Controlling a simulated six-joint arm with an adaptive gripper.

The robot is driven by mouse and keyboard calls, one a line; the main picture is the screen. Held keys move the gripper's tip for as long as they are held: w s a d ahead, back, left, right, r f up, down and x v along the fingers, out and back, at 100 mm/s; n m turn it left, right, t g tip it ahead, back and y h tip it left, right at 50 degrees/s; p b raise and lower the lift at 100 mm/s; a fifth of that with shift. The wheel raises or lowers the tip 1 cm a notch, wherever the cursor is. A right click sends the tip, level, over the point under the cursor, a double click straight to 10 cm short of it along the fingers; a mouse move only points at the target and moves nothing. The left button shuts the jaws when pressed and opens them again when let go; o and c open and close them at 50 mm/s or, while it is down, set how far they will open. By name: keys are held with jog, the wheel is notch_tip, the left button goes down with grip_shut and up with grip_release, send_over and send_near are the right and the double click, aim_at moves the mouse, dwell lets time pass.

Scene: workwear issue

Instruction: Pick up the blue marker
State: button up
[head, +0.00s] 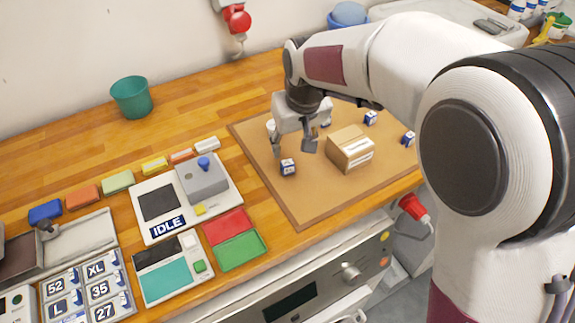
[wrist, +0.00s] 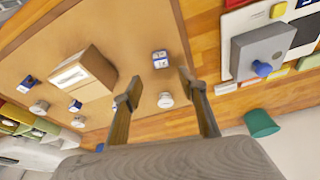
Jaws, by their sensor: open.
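My gripper (head: 293,148) is open and empty above the brown mat; its two fingers also show in the wrist view (wrist: 157,94). A small blue-and-white cube (head: 288,167) with dark print stands on the mat just in front of the fingers. In the wrist view this cube (wrist: 160,59) lies beyond the fingertips, roughly between their lines, apart from both. A solid blue block (head: 45,211) lies at the far left of a row of coloured blocks, away from my gripper. I cannot tell which of these is the blue marker; no pen shape shows.
A cardboard box (head: 350,149) stands on the mat (head: 300,206) right of my gripper, with more blue-and-white cubes (head: 370,118) around it. A white round piece (wrist: 165,100) shows between the fingers. A grey device with a blue knob (head: 203,178) stands left of the mat.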

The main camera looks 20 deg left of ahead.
aim_at(288, 163)
jog(key=shift+f, duration=0.1)
jog(key=shift+x, duration=1.25)
jog(key=shift+x, duration=2.6)
jog(key=shift+s, duration=0.25)
jog(key=shift+c, duration=0.4)
jog(key=c, duration=0.7)
